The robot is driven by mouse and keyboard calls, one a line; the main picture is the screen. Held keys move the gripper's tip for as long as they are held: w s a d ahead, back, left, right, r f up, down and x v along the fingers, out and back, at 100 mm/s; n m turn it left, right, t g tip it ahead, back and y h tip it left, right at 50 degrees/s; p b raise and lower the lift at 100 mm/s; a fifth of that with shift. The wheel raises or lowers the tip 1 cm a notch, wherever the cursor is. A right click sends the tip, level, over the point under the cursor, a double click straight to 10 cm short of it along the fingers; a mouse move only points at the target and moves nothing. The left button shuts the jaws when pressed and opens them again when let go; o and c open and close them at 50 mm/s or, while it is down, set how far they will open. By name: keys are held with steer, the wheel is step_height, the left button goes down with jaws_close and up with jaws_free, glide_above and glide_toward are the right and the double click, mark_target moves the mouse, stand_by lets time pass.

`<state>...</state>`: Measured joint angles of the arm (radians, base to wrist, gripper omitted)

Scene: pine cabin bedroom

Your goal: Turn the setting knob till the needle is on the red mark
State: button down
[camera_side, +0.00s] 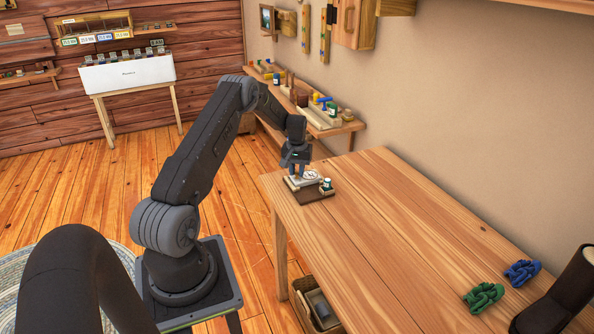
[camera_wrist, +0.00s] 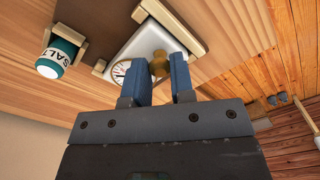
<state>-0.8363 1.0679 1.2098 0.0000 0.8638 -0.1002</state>
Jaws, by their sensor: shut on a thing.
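A white device (camera_wrist: 146,40) with a round dial (camera_wrist: 120,71) sits on a dark brown board (camera_wrist: 105,22) at the table's far left corner. It also shows in the side view (camera_side: 303,181). A brass-coloured setting knob (camera_wrist: 160,65) stands on the device beside the dial. My gripper (camera_wrist: 161,72) has its two blue fingers shut on the knob, one on each side. In the side view my gripper (camera_side: 298,172) points down over the device. The dial is small and partly behind a finger; I cannot tell where the needle stands against the red mark.
A green and white salt jar (camera_wrist: 57,57) stands next to the device, also in the side view (camera_side: 326,185). The wooden table (camera_side: 385,220) is clear in the middle. Green (camera_side: 484,297) and blue (camera_side: 522,272) objects lie at its near right, by a dark boot (camera_side: 560,295).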

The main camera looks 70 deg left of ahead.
mark_target(297, 172)
steer(key=shift+m, duration=2)
steer(key=c, duration=1)
jaws_free()
step_height(297, 172, up, 14)
steer(key=shift+f, duration=0.1)
